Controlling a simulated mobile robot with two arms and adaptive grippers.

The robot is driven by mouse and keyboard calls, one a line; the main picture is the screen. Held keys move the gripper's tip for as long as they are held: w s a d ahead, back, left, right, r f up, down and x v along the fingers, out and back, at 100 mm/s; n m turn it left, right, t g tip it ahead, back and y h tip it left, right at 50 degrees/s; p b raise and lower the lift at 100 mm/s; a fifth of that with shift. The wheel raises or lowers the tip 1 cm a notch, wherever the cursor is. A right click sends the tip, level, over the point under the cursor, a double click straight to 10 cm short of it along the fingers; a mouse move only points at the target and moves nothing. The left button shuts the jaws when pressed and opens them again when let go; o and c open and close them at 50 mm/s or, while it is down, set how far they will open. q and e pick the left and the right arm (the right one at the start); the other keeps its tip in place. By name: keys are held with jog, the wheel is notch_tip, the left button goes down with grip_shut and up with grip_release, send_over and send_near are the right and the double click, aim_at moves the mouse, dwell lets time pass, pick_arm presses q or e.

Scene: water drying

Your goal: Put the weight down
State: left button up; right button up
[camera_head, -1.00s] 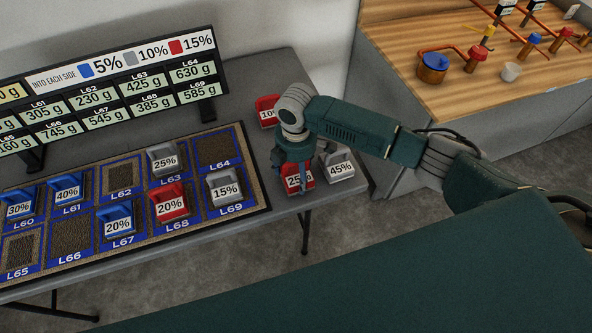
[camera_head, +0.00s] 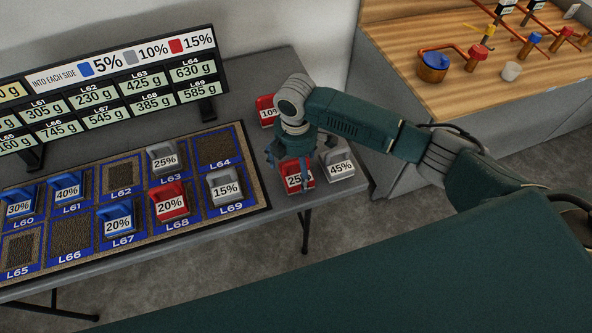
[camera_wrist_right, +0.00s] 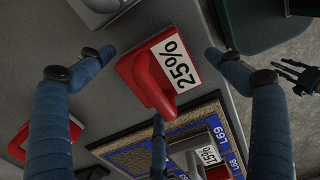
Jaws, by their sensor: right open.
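A red weight marked 25% (camera_head: 294,178) stands on the grey table near its right end. My right gripper (camera_head: 287,172) is right above it with its fingers spread open. In the right wrist view, the red 25% weight (camera_wrist_right: 150,80) lies between the spread blue fingers of the right gripper (camera_wrist_right: 160,60), with visible gaps on both sides. The hand hides part of the weight in the head view. A small dark fingered shape, likely my left gripper (camera_wrist_right: 300,76), shows at the right edge of the wrist view; its opening is unclear.
A grey 45% weight (camera_head: 340,165) stands close on the right, and a red 10% weight (camera_head: 266,108) stands behind. The mat (camera_head: 262,190) with labelled squares and several weights is on the left. A display board (camera_head: 110,95) stands at the back. The table's front edge is near.

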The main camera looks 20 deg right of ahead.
notch_tip(320, 180, up, 10)
jog(key=shift+f+b, duration=0.1)
jog(key=shift+b, duration=0.35)
